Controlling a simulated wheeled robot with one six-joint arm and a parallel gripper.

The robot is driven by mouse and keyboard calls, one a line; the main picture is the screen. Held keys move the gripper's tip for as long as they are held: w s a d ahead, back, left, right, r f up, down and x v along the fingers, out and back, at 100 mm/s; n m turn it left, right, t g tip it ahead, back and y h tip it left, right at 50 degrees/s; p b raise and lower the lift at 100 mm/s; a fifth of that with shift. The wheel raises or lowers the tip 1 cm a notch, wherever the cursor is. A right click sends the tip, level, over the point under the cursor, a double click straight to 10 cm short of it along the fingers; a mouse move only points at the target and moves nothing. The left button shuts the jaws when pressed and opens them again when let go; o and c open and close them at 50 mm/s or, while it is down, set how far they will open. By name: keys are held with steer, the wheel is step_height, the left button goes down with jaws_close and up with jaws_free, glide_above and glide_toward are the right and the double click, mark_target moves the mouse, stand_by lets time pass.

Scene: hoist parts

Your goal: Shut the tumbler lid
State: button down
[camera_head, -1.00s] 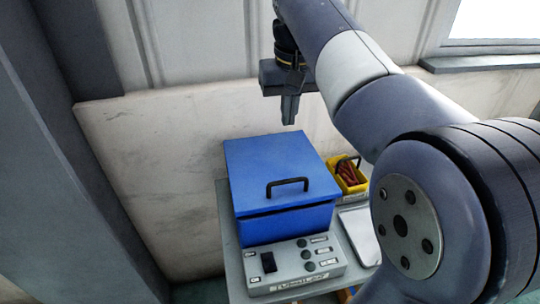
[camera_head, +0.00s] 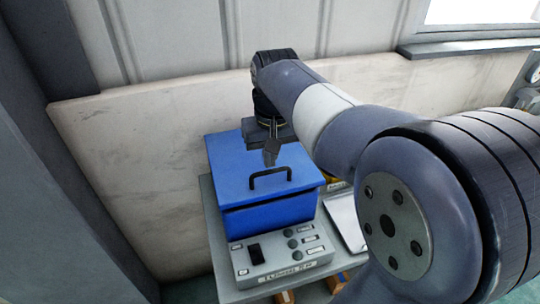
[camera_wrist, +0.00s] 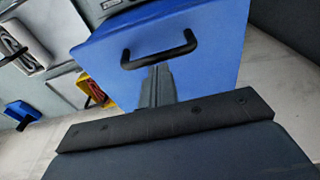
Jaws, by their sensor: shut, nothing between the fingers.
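The tumbler is a blue box on a bench, and its blue lid (camera_head: 235,167) has a black bar handle (camera_head: 270,178) near the front edge. The lid lies over the box with a thin dark line below its front edge. The lid (camera_wrist: 215,75) and handle (camera_wrist: 160,50) also show in the wrist view. My gripper (camera_head: 270,160) is shut and empty, pointing down over the lid, just behind the handle. In the wrist view its fingers (camera_wrist: 157,80) end just short of the handle; I cannot tell whether they touch the lid.
A grey control panel (camera_head: 282,255) with a black switch and knobs is in front of the box. A yellow bin (camera_wrist: 93,90) and a pale tray (camera_head: 346,220) are beside it. A wall (camera_head: 130,150) stands close behind.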

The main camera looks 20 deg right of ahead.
mark_target(272, 171)
stand_by(0.3)
steer(key=f+b, duration=0.2)
steer(key=b, duration=0.1)
steer(key=shift+s+f+t, duration=0.1)
steer(key=shift+s+t, duration=0.25)
steer(key=shift+t, duration=0.05)
steer(key=shift+s+f+b, duration=0.25)
steer(key=shift+f+b, duration=0.05)
steer(key=shift+b, duration=0.05)
steer(key=shift+f, duration=0.1)
steer(key=shift+t, duration=0.3)
steer(key=r+p, duration=0.1)
steer(key=w+r+p, duration=0.1)
steer(key=r+p, duration=0.1)
steer(key=w+r+p, duration=0.1)
steer(key=r, duration=0.1)
steer(key=shift+w, duration=0.25)
steer(key=v, duration=0.9)
